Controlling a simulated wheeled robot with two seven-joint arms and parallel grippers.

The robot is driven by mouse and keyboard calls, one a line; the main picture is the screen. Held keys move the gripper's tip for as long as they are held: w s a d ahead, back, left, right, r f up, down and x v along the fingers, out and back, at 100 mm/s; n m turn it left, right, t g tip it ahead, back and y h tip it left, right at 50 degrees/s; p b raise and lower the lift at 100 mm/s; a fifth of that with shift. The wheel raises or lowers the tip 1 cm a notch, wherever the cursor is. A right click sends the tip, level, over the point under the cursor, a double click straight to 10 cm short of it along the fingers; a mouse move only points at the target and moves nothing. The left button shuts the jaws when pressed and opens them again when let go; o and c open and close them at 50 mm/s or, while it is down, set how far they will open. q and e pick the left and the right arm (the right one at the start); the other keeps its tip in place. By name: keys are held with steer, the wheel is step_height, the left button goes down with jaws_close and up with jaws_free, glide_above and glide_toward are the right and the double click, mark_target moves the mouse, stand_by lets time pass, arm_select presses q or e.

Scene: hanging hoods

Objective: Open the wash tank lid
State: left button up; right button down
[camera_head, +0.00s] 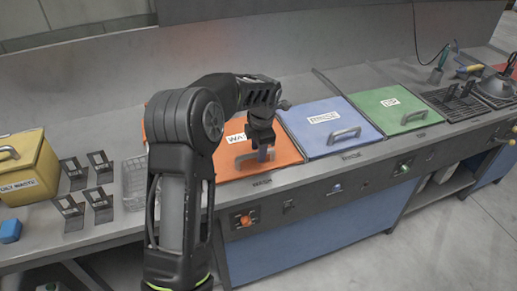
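The wash tank lid (228,165) is an orange, flat lid lying closed in the counter, with a white label partly hidden behind my arm so only "WA" reads. Its metal handle (247,159) is at the front edge. My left gripper (264,150) points down at the handle, with its fingers at or right beside the bar. I cannot tell whether the fingers are closed on it. My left arm covers the left part of the lid. My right gripper is not in view.
A blue rinse lid (308,137) and a green lid (384,100) lie closed to the right. A yellow waste bin (30,175), black racks (72,211) and a wire basket (133,178) stand left. Knobs (246,220) line the front panel.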

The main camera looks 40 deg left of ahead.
arm_select(q)
jaws_close()
stand_by(1.3)
